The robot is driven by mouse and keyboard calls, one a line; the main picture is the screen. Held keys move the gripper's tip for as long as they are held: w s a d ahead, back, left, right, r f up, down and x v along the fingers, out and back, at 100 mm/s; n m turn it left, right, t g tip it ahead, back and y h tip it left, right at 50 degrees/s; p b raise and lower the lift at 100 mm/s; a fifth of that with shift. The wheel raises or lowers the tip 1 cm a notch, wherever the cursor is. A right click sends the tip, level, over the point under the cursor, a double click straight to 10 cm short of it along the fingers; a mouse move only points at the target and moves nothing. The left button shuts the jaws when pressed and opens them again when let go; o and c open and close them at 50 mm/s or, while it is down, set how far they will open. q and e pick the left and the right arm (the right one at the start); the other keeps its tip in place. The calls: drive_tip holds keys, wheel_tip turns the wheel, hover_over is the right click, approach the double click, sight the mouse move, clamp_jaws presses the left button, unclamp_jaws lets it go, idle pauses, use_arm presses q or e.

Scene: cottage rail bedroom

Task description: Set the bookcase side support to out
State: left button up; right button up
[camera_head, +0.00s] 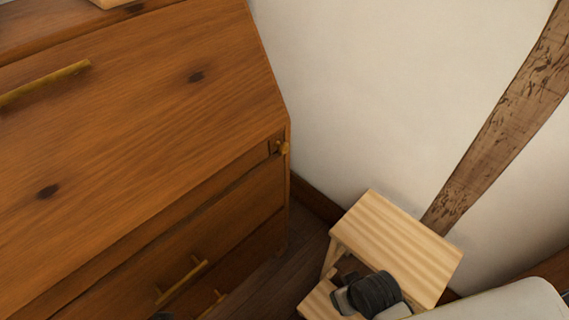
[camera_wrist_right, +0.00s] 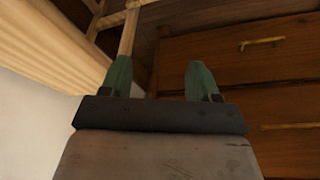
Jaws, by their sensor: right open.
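The bookcase (camera_head: 130,130) is a brown wooden piece with a sloping front, filling the left of the head view. Its side support (camera_head: 274,146) is a small narrow piece at the right end below the sloping front, with a brass knob (camera_head: 284,148). It looks about flush with the front. My right gripper (camera_head: 342,300) is low, over the wooden step stool, below and right of the knob and apart from it. In the right wrist view its two green fingers (camera_wrist_right: 160,78) are spread, with nothing held between them. My left gripper is not clearly seen.
A light wooden step stool (camera_head: 395,240) stands right of the bookcase, near the white wall (camera_head: 390,90) and a timber beam (camera_head: 505,115). Drawers with brass handles (camera_head: 182,281) lie below the support. A strip of dark floor (camera_head: 285,285) shows between bookcase and stool.

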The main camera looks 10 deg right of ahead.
wheel_tip(320, 180, up, 3)
drive_tip(key=w+a+t+y+b, duration=0.1)
drive_tip(key=w+b, duration=0.1)
drive_tip(key=m+t+y+b, duration=0.1)
drive_tip(key=m+t+y, duration=0.2)
drive_tip(key=t+y, duration=0.65)
approach(286, 151)
drive_tip(key=t+h, duration=0.1)
use_arm(q)
drive_tip(key=shift+t, duration=0.3)
drive_tip(key=b+v, duration=0.1)
drive_tip(key=v, duration=0.5)
drive_tip(key=shift+a, duration=0.1)
use_arm(e)
drive_tip(key=x, duration=1)
drive_tip(key=shift+s+a, duration=0.15)
drive_tip(key=shift+a, duration=0.35)
drive_tip(key=shift+c, duration=0.2)
use_arm(q)
drive_tip(key=shift+f, duration=0.1)
use_arm(e)
clamp_jaws()
